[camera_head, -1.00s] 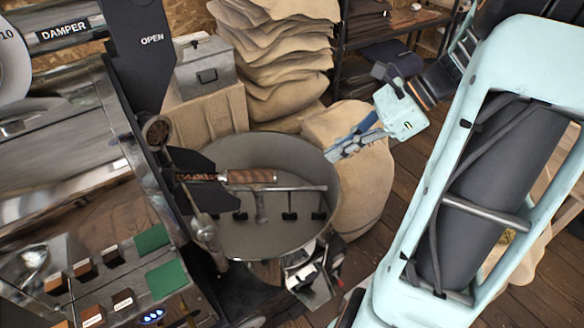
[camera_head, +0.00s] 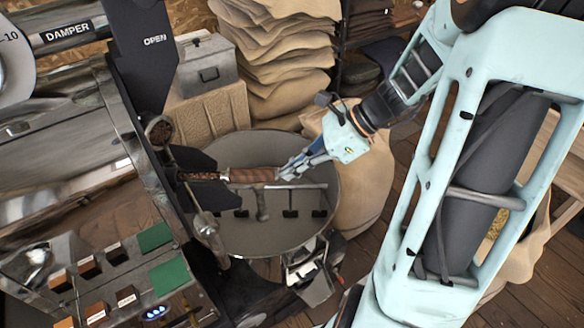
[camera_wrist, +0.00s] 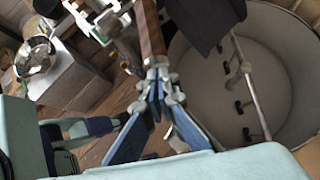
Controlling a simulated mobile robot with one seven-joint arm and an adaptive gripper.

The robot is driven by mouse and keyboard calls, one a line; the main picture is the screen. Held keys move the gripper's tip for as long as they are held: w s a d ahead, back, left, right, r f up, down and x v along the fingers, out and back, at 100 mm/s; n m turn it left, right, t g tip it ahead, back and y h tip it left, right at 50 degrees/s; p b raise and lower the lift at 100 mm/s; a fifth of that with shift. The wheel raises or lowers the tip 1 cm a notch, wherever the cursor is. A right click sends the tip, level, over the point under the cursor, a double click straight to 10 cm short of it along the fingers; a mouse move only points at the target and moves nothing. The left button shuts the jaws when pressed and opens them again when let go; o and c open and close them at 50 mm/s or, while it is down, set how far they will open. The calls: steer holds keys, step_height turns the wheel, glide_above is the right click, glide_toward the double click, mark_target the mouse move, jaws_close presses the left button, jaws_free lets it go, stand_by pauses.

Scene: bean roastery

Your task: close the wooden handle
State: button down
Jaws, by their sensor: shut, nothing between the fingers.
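The brown wooden handle (camera_head: 250,175) lies roughly level in the head view, sticking out from the roaster's dark hinged plate (camera_head: 188,160) above the round cooling pan (camera_head: 245,150). My gripper (camera_head: 284,173) is at the handle's free right end, with its fingers together and empty. In the wrist view the handle (camera_wrist: 150,36) runs away from my fingertips (camera_wrist: 160,68), which overlap its near end. I cannot tell whether they touch it.
The roaster's front panel with green and brown buttons (camera_head: 120,258) stands at the left. Stacked sacks (camera_head: 275,60) and a grey metal box (camera_head: 206,65) stand behind the pan. A full sack (camera_head: 365,185) is right of the pan, close below my wrist.

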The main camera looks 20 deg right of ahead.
mark_target(260, 170)
steer(key=w+a, duration=0.1)
steer(key=a, duration=0.2)
steer(key=w+a, duration=0.1)
steer(key=a, duration=0.3)
steer(key=w+a, duration=0.1)
steer(key=a, duration=0.2)
steer(key=shift+a, duration=0.4)
steer(key=shift+s, duration=0.1)
steer(key=shift+r, duration=0.1)
steer(key=shift+d+p, duration=0.35)
steer(key=d, duration=0.2)
steer(key=s+d, duration=0.1)
steer(key=d, duration=0.1)
steer(key=shift+r, duration=0.15)
steer(key=v, duration=0.9)
steer(key=shift+d, duration=0.15)
